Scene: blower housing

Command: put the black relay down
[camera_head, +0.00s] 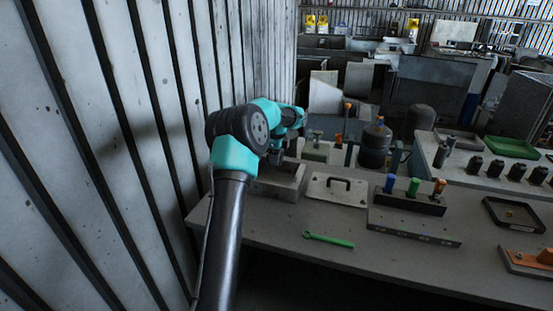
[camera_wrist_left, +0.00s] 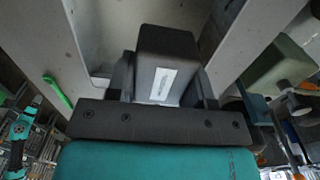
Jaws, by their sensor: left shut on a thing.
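The black relay (camera_wrist_left: 160,68) is a dark block with a white label, held between the two fingers of my left gripper (camera_wrist_left: 165,80) in the left wrist view. In the head view my left gripper (camera_head: 276,158) points down over the open grey housing (camera_head: 278,186) at the wall end of the bench. Grey walls of the housing (camera_wrist_left: 228,45) show on both sides of the relay in the wrist view. Whether the relay touches the housing floor cannot be told. In the head view the relay is too hidden to make out. My right gripper is not in view.
Right of the housing lie a pale plate with a black handle (camera_head: 337,190) and a green wrench (camera_head: 328,240). A block with blue, green and orange pegs (camera_head: 408,200) stands farther right. A ribbed wall (camera_head: 110,150) rises close on the left.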

